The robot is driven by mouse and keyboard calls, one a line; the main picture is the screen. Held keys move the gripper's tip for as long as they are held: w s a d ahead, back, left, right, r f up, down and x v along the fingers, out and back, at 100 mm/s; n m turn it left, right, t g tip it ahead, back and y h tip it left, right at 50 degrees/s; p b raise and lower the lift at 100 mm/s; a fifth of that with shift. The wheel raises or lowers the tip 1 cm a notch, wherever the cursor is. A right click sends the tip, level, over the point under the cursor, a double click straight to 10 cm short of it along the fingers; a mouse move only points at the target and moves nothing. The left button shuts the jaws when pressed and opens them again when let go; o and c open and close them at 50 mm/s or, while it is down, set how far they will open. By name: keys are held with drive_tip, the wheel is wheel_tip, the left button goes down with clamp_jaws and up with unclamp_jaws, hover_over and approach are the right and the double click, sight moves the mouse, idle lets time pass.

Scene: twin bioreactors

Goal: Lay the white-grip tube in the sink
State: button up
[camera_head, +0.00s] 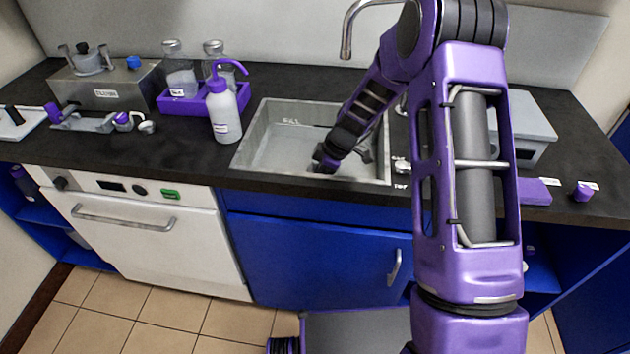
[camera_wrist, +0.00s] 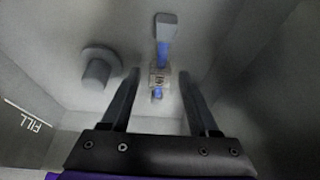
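The tube (camera_wrist: 163,52) shows in the wrist view, with a blue shaft, a grey end at the top and a pale block-shaped grip (camera_wrist: 158,78). It appears to lie on the floor of the sink (camera_head: 285,150). My gripper (camera_wrist: 160,76) is open, with one dark finger on each side of the pale grip and a visible gap to both. In the head view my gripper (camera_head: 325,160) is down inside the sink, and the tube cannot be made out there.
A grey round fitting (camera_wrist: 97,68) stands in the sink left of the fingers. The sink wall marked FILL (camera_wrist: 25,115) is close at the left. A wash bottle (camera_head: 222,110) and a purple tray (camera_head: 195,102) stand left of the sink. A faucet (camera_head: 348,35) hangs above.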

drive_tip(key=shift+r, duration=0.1)
drive_tip(key=shift+r, duration=0.25)
drive_tip(key=p+v, duration=0.1)
drive_tip(key=v, duration=1)
drive_tip(key=shift+r, duration=0.3)
drive_tip(key=shift+s+d, duration=0.1)
